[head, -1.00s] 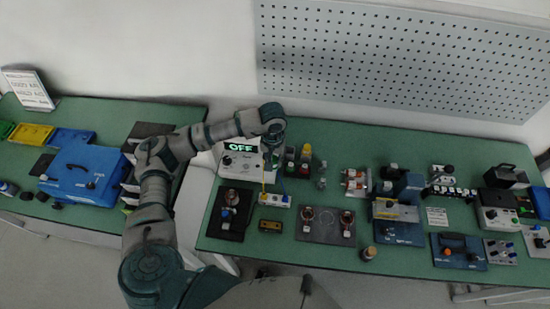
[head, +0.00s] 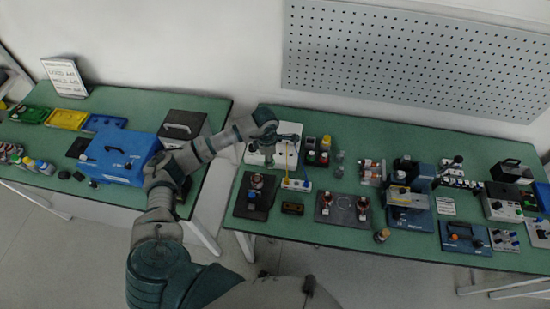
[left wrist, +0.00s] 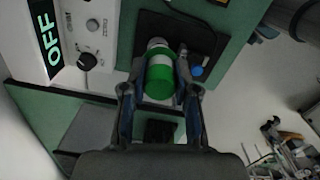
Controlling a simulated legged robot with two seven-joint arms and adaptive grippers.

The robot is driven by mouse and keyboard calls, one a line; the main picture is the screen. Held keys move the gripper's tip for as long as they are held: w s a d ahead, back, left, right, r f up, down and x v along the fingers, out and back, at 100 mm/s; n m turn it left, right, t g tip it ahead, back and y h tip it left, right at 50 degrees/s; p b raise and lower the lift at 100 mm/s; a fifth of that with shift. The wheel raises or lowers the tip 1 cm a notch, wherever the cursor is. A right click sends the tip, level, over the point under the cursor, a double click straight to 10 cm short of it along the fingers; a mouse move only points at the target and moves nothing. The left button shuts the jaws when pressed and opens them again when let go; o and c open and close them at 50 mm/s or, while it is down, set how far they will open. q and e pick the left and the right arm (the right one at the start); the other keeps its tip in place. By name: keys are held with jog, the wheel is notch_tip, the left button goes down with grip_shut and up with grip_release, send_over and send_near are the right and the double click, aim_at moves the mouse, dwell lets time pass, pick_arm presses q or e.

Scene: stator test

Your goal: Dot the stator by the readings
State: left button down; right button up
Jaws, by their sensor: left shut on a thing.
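My left gripper (left wrist: 158,98) is shut on a green and white cylinder (left wrist: 160,78), which looks like a marker bottle. In the head view my left gripper (head: 286,147) hangs over the back of the right bench, beside a white meter (head: 256,156). The meter's display (left wrist: 46,42) reads OFF in the left wrist view. A copper-coloured stator-like part (head: 257,181) stands on a black plate (head: 246,209). Two similar parts stand on a grey plate (head: 343,216). My arm partly hides the meter in the head view. My right gripper is out of view.
Small coloured bottles (head: 323,157) stand right of the gripper. Blue devices (head: 409,215) crowd the bench further right. The left bench holds a blue case (head: 119,156) and coloured trays (head: 66,119).

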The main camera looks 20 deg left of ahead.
pick_arm(q)
jog(key=a+f+n+p, duration=0.15)
jog(key=a+n, duration=0.25)
jog(key=n, duration=0.5)
jog(key=n+b, duration=0.1)
jog(key=n, duration=0.5)
send_over(257, 175)
jog(key=shift+w+f, duration=0.15)
jog(key=shift+f, duration=0.9)
jog(key=shift+w+f, duration=0.1)
jog(key=shift+f, duration=0.95)
jog(key=shift+f+b, duration=0.65)
jog(key=shift+f, duration=0.1)
jog(key=shift+s+f+b, duration=0.1)
jog(key=shift+f+b, duration=0.3)
jog(key=shift+f, duration=0.2)
jog(key=shift+r, duration=0.1)
notch_tip(257, 175, up, 6)
jog(key=p, duration=0.4)
jog(key=shift+d, duration=0.1)
